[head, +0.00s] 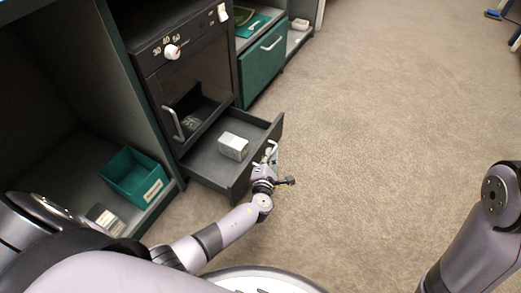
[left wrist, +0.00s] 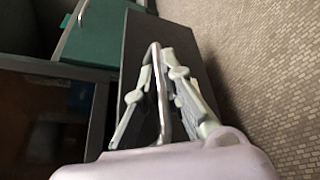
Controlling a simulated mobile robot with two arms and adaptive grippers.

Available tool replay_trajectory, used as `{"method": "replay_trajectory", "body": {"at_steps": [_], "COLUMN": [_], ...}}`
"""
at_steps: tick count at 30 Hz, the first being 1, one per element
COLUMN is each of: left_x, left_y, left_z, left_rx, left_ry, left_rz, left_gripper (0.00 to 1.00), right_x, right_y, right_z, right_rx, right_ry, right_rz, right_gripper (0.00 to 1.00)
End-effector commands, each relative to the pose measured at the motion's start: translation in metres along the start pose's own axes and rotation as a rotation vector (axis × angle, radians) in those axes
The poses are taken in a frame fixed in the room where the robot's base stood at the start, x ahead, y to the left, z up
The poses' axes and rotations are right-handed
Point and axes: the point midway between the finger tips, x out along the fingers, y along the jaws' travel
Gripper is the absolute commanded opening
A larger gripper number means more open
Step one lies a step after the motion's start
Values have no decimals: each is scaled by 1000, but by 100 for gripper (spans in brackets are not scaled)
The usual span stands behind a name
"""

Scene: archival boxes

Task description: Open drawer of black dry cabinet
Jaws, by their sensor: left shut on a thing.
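The black dry cabinet (head: 196,75) stands at the upper left of the head view, with a dial on its top panel and a glass-front door. Its bottom drawer (head: 205,163) is pulled out, and a small white box (head: 233,146) lies inside. My left gripper (head: 270,155) is at the drawer's front panel. In the left wrist view, my left gripper (left wrist: 163,95) has its fingers on either side of the silver drawer handle (left wrist: 155,60) and is shut on it. My right arm shows at the right edge of the head view, but its gripper is out of view.
A green bin (head: 132,177) sits on a low shelf left of the cabinet. A green drawer front (head: 264,62) is right of the cabinet. The carpet (head: 370,120) in front and to the right is clear.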

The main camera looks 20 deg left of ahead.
Motion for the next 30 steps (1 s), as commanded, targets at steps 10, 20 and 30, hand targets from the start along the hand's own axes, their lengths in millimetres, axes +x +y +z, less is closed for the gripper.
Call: {"method": "replay_trajectory", "body": {"at_steps": [10, 20, 30], "left_x": [-2, -2, -2], "left_y": [-4, -4, -3], "left_z": [4, 4, 4], "left_rx": [0, 0, 0], "left_ry": [0, 1, 1], "left_rz": [-1, -1, 0], "left_gripper": [0, 22, 29], "right_x": [-1, -1, -1], "right_y": [0, 0, 0], "right_z": [1, 1, 1], "right_rx": [1, 1, 1], "right_ry": [-5, -4, -4], "right_rz": [1, 1, 1], "right_gripper": [40, 40, 40]}}
